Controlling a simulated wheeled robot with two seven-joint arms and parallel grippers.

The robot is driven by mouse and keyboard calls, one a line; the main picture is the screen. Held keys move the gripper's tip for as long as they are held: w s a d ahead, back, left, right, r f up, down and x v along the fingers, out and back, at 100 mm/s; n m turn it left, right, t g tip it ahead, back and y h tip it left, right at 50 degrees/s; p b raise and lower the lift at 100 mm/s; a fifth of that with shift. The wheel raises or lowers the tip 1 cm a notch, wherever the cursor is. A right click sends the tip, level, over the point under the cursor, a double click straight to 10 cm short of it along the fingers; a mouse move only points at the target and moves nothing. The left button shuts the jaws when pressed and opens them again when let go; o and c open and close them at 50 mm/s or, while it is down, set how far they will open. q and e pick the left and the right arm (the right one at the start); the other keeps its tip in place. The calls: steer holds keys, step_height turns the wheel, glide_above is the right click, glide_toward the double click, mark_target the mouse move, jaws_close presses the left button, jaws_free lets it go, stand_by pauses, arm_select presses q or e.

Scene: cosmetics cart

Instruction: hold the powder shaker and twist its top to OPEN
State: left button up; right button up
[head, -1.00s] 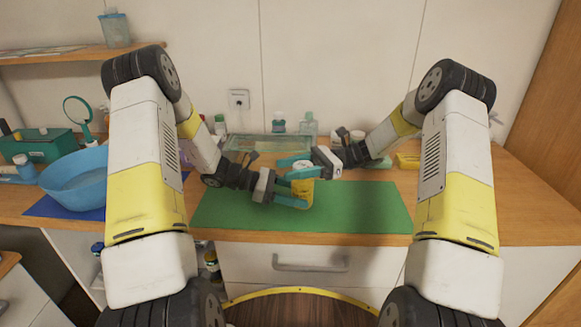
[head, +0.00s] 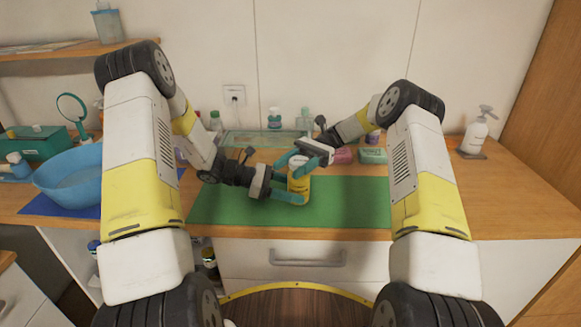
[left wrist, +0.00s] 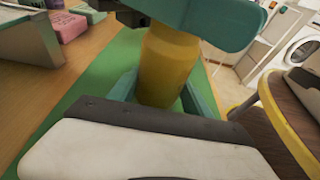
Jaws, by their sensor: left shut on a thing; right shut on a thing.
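The powder shaker is a yellow cylinder (head: 300,187) with a pale top (head: 298,161), upright over the green mat (head: 345,203). My left gripper (head: 297,199) is shut around its yellow body from the left, low down. My right gripper (head: 293,161) is shut on the top from the upper right, and its teal fingers hide part of it. In the left wrist view the yellow body (left wrist: 167,66) stands between the left gripper's teal fingers (left wrist: 160,92). The right gripper's teal finger (left wrist: 215,18) covers the top there.
A blue basin (head: 75,178) is at the left. A glass tray (head: 262,139) and several bottles stand along the wall. A pink soap bar (head: 343,155), a green one (head: 373,156) and a white pump bottle (head: 476,132) are at the right. The mat's right part is clear.

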steer(key=o, duration=1.4)
step_height(320, 180, up, 10)
arm_select(q)
steer(key=o, duration=1.1)
steer(key=shift+c, duration=0.2)
